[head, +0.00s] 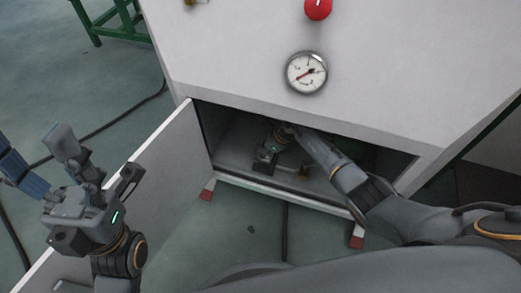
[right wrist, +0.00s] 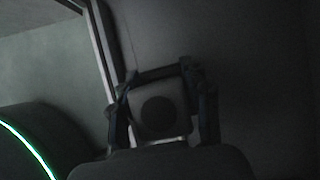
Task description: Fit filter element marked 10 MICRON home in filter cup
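My right gripper (head: 267,158) is inside the open lower cabinet, low near the floor panel. In the right wrist view its fingers (right wrist: 162,105) stand on both sides of a pale piece with a dark round face (right wrist: 158,113). This looks like the filter element, gripped between them; no marking can be read. A small brass-coloured part (head: 303,172) shows just right of the right gripper; I cannot tell whether it belongs to the filter cup. The cup itself cannot be made out. My left gripper (head: 40,165) is open and empty, outside the cabinet at the left.
The cabinet door (head: 165,180) stands open at the left, close to my left arm. The cabinet's front frame (head: 330,125) runs above my right forearm. A gauge (head: 306,72) and red knob (head: 318,8) sit above. The wrist view is dark.

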